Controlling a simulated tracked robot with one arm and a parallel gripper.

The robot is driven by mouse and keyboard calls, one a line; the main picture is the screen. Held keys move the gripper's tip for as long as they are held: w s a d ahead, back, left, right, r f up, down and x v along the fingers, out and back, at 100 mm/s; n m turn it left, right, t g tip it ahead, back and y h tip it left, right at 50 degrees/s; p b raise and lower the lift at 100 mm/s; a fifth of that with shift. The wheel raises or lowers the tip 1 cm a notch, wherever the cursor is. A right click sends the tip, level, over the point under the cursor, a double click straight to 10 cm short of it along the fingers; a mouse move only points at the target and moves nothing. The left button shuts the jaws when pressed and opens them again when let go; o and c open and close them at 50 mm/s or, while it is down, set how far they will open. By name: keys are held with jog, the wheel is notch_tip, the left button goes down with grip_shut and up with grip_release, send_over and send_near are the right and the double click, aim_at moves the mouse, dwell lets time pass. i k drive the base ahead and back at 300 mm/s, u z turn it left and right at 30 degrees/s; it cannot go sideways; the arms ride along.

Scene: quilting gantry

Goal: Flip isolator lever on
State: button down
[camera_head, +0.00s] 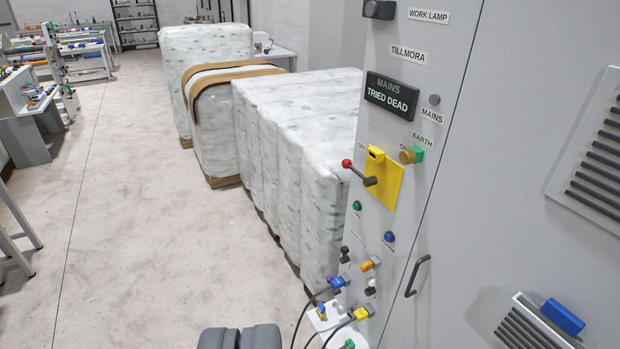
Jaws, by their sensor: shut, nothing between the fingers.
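The isolator lever (360,174) is a dark handle with a red knob, mounted on a yellow plate (384,188) on the grey cabinet. It points left and slightly up, towards a partly hidden label at the left edge of the plate that looks like OFF. A label that looks like ON is at the plate's right side, partly covered by a brass and green knob (410,155). A yellow tab stands at the plate's top. My gripper (240,335) shows at the bottom edge as two dark grey fingers, shut and empty, below and left of the lever, apart from it.
A display (391,95) above the plate reads MAINS TRIED DEAD. Coloured buttons and plugs with cables (335,285) sit below the lever. A door handle (415,276) sticks out at right. Wrapped pallet loads (300,130) stand behind the cabinet.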

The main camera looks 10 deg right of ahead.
aim_at(356, 171)
jog(key=u, duration=0.1)
jog(key=i, duration=1)
jog(key=z, duration=0.05)
